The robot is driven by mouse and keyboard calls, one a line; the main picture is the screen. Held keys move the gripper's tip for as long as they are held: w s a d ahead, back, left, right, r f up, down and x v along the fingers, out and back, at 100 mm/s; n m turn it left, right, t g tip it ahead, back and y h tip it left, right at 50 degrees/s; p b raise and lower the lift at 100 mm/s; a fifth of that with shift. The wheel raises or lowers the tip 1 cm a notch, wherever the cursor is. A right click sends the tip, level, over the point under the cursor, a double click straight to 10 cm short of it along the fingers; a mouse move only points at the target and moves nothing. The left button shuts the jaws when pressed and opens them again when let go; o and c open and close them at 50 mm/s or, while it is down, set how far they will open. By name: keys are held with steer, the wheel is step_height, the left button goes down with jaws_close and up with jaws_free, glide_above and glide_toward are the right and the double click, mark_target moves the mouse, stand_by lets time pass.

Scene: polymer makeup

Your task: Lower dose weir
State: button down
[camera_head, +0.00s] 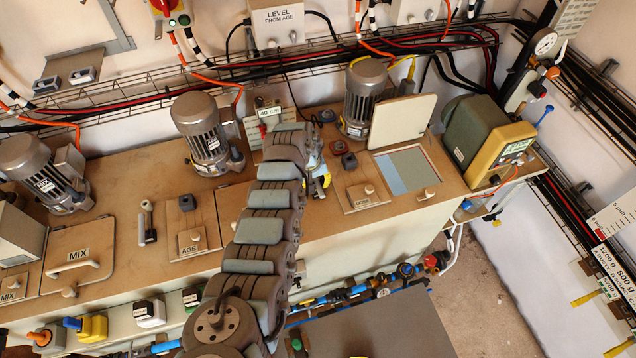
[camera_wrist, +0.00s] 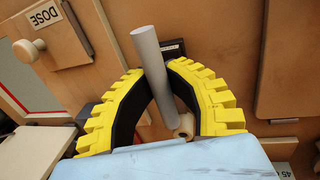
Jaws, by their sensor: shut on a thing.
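In the wrist view, my gripper (camera_wrist: 157,72) has its yellow-backed black fingers closed around a plain grey cylinder, which I take for the dose weir's handle (camera_wrist: 146,45). One end of the cylinder sticks out past the fingertips. A small wooden knob (camera_wrist: 184,124) shows beside its other end, between the fingers. A dark plate (camera_wrist: 172,47) lies just behind the fingertips. In the head view, my gripper (camera_head: 324,181) is mostly hidden behind my arm, and the weir handle cannot be made out. The wooden DOSE plate with its knob (camera_head: 367,191) lies to the right of it.
The open hatch (camera_head: 405,168) shows bluish liquid, with its pale lid (camera_head: 402,121) raised behind. A motor (camera_head: 362,95) stands behind my gripper. A yellow-grey instrument (camera_head: 487,140) stands at the right end.

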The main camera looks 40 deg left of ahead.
steer(key=c, duration=1)
jaws_free()
steer(key=shift+s, duration=0.1)
steer(key=shift+a+r, duration=0.1)
steer(key=shift+r, duration=0.8)
steer(key=shift+s+a+r, duration=0.15)
steer(key=shift+s+r, duration=0.15)
steer(key=shift+r, duration=1.35)
steer(key=shift+s+a+r, duration=0.2)
steer(key=shift+s+r, duration=0.15)
steer(key=shift+r, duration=1.3)
steer(key=shift+s+a+r, duration=0.15)
steer(key=shift+s+r, duration=0.15)
steer(key=shift+r, duration=1.35)
